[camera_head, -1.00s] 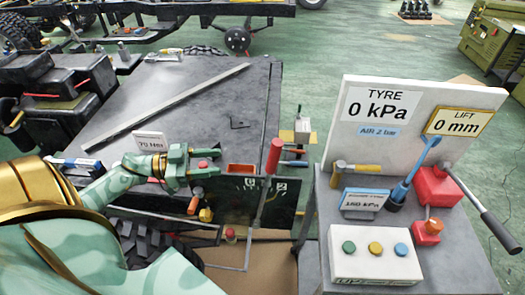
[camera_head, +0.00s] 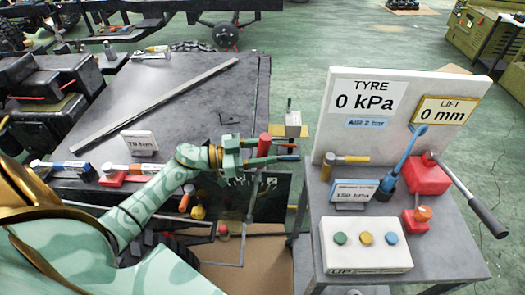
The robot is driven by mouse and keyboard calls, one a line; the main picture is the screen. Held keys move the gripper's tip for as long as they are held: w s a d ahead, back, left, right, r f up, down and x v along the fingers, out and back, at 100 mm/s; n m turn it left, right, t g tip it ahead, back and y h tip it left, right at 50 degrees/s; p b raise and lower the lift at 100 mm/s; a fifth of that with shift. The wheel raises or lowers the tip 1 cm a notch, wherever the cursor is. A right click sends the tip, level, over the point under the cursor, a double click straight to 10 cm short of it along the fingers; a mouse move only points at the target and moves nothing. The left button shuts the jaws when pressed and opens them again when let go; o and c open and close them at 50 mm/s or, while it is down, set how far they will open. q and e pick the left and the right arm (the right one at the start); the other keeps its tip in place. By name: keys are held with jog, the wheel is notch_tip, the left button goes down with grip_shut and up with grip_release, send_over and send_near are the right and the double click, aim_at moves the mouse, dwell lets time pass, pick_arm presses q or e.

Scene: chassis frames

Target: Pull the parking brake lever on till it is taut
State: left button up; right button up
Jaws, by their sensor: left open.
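The parking brake lever has a red grip (camera_head: 264,146) on a thin grey shaft that runs down to the dark panel with the dial marks (camera_head: 262,196). It stands close to upright with a slight lean. My left gripper (camera_head: 262,150), pale green, comes in from the left at the height of the red grip. Its jaws are open, with the fingers pointing right at the red grip. The lower finger overlaps the lower part of the grip. I cannot tell whether they touch. My right gripper is not in view.
Small handles with blue and orange ends (camera_head: 288,157) stick out just right of the grip. A grey bench with a gauge board (camera_head: 400,110) and a button box (camera_head: 366,245) stands to the right. A dark flat deck (camera_head: 180,100) lies behind my left arm.

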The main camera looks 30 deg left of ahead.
pick_arm(q)
grip_shut()
jog(key=shift+s+a+f, duration=0.15)
jog(key=shift+s+a, duration=0.1)
jog(key=shift+a, duration=0.1)
jog(key=a, duration=0.1)
jog(key=s, duration=0.1)
jog(key=a+b, duration=0.1)
jog(key=shift+s+a+r+t+h, duration=0.3)
jog(key=shift+a+t+h, duration=0.05)
jog(key=shift+t+h, duration=0.05)
grip_release()
